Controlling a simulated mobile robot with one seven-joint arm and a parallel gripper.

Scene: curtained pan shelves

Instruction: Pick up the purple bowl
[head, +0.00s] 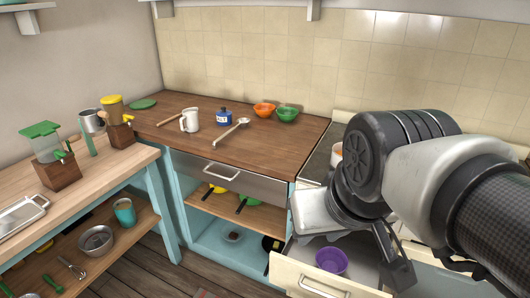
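The purple bowl (331,260) sits upright in the open drawer (304,278) at the lower middle right of the head view. My gripper (372,262) hangs from my arm just above and to the right of the bowl. One dark finger shows to the right of the bowl, apart from it in the picture. The other fingertip is not clear, so the opening between the fingers cannot be judged. No object shows in the gripper.
The drawer front with its handle (324,287) stands out from the stove cabinet. A wooden counter (190,151) holds an orange bowl (264,110), a green bowl (287,114), a white mug (190,120) and a ladle (231,132).

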